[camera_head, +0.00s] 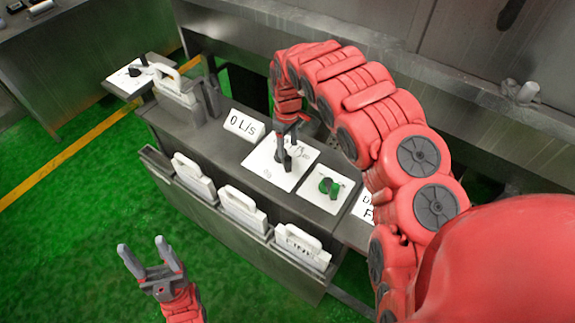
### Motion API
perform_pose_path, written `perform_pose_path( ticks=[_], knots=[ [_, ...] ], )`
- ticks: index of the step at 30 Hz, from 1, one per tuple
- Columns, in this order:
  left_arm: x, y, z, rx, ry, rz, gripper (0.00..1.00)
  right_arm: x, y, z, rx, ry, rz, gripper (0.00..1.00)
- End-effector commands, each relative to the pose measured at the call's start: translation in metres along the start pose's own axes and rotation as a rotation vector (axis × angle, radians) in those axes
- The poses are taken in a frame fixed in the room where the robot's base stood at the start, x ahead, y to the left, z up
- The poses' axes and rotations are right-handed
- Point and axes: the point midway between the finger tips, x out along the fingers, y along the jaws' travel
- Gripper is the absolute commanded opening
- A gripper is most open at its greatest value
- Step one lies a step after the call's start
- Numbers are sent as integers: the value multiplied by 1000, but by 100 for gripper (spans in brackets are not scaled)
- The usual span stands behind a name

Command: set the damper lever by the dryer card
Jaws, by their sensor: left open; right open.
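A white plate (266,170) with printed marks lies on the grey console top. A dark lever or knob (284,158) stands on it, partly hidden by my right gripper. My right gripper (283,146) comes down over this plate, fingers pointing down around or just above the dark part; contact cannot be told. A white handled card (175,84) stands in a grey holder at the console's far left end; its face cannot be read. My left gripper (142,246) is open and empty over the green floor, left of the console.
Several white handled cards, one being (242,210), sit in the front rack (215,222). A "0 L/s" sign (244,125) and a green knob (328,186) flank the lever plate. Another plate (128,77) with a dark control is at far left. My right arm hides the console's right part.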

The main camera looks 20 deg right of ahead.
Motion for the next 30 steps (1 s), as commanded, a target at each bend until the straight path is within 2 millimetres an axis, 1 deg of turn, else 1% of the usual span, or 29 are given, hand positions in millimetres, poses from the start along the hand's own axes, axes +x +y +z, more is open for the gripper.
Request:
perform_pose_path(
  ticks=[1,2,3,4,9,15,20,27,28,30],
  knots=[
    [-9,0,2,0,1,0,62,18,-2,0,-1,-2,-3,63],
    [-12,1,2,0,1,0,62,26,-1,0,0,-1,-3,63],
    [0,0,0,0,1,0,62,22,0,0,1,1,-1,63],
    [2,0,-1,0,1,0,62,25,1,-1,0,3,-1,63],
    [9,0,-2,0,2,0,62,50,0,-1,-2,2,-1,63],
    [13,-1,-2,0,1,0,62,66,0,-1,0,2,0,63],
    [14,-1,-2,0,1,0,62,72,1,0,1,1,2,63],
    [14,-1,-2,0,1,0,62,72,1,-1,1,3,3,63],
    [14,-1,-2,0,1,0,62,72,1,-1,1,3,3,60],
    [14,-1,-2,0,1,0,62,72,1,-1,1,3,3,47]
  ],
)
